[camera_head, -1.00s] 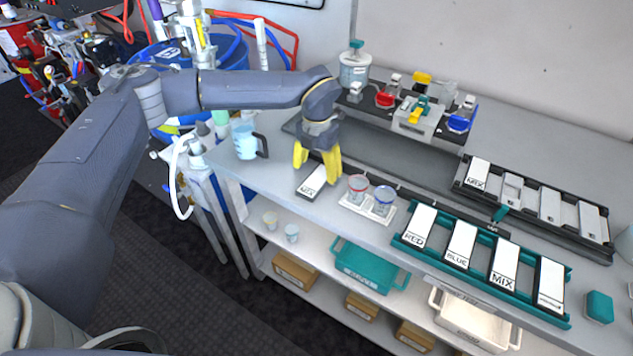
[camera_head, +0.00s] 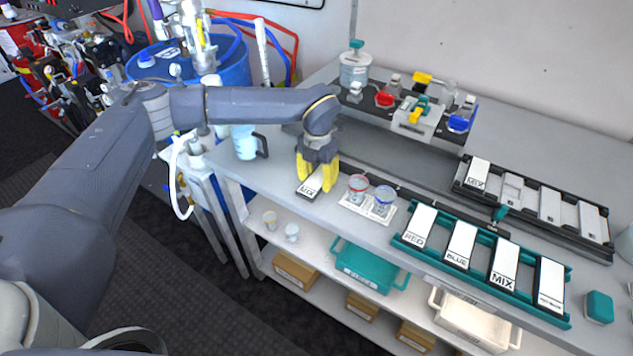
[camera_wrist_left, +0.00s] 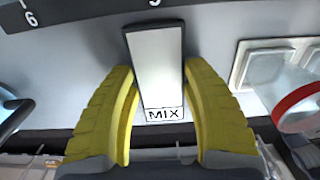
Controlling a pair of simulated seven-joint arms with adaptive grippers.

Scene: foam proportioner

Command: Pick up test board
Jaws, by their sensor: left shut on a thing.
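Whether the board is lifted off the bench cannot be told. My right gripper is not in view.
Two cups with red (camera_head: 357,187) and blue (camera_head: 383,200) rims stand on a white holder just right of the board. A teal rack (camera_head: 402,241) holds several boards further right. A pitcher (camera_head: 245,142) stands to the left. A dark rack (camera_head: 458,186) is behind.

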